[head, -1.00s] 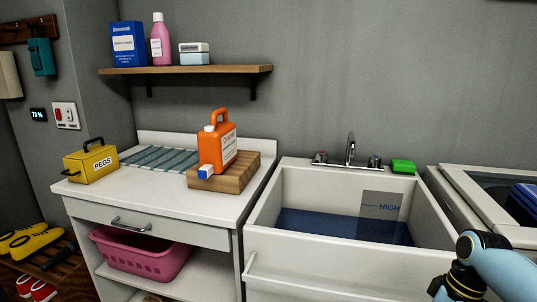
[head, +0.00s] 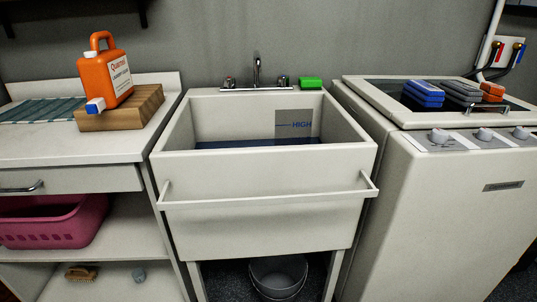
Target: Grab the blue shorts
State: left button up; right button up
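A folded blue cloth stack (head: 423,93), which looks like the blue shorts, lies on the dark top panel of the white washing machine (head: 455,190) at the right. A grey folded stack (head: 463,93) lies right beside it, and an orange one (head: 492,91) lies farther right. Whether the blue stack is one garment or several I cannot tell. Neither of my grippers shows in the head view.
A white sink (head: 265,205) with a front rail (head: 270,201) stands left of the machine, with a grey bucket (head: 278,277) below. A green sponge (head: 311,83) is on its back ledge. The left counter (head: 60,150) holds an orange jug (head: 106,75) on a wooden block (head: 125,110).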

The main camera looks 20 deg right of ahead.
aim_at(427, 95)
jog(key=z, duration=1.55)
jog(key=i+l, duration=0.8)
